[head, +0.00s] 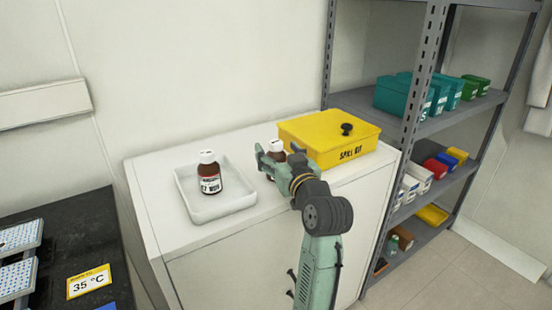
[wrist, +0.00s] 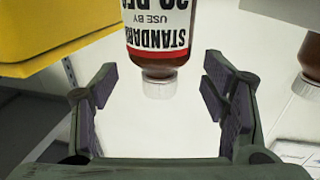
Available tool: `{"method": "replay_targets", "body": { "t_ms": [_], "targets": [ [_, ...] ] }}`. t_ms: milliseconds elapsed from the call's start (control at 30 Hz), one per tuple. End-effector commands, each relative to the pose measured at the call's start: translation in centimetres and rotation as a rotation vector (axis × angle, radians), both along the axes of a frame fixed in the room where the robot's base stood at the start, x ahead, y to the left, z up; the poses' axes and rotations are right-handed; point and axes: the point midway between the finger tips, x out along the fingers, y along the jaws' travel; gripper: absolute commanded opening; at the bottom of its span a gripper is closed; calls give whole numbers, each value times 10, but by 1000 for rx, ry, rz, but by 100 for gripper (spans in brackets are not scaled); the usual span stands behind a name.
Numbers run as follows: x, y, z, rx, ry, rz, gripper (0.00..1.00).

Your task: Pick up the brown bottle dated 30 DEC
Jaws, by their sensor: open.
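A brown bottle with a white cap (head: 276,145) stands on the white cabinet beside the yellow box, partly hidden by my gripper. In the wrist view, this bottle (wrist: 157,45) shows upside down; its label reads STANDARD, USE BY and a date ending in DEC, with the date's top cut by the frame edge. My gripper (head: 277,161) is open, and its fingers (wrist: 158,78) lie to either side of the bottle's cap, with gaps on both sides. A second brown bottle (head: 209,176) stands upright in a white tray (head: 215,209); its date is too small to read.
The yellow spill kit box (head: 312,138) is close to the right of the gripper. The white cabinet top (head: 153,191) is otherwise clear. A dark bench (head: 105,245) is at lower left, and a grey shelf unit (head: 455,117) with boxes stands at right.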

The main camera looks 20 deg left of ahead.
Motion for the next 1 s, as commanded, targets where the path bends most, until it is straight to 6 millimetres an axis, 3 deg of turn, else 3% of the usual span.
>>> {"method": "replay_targets", "body": {
  "t_ms": [133, 400, 1000],
  "targets": [
    [11, 10, 1, 0, 0, 0, 67],
    [12, 10, 0, -1, -1, 0, 66],
    [12, 10, -1, 0, 0, 0, 26]
  ]
}}
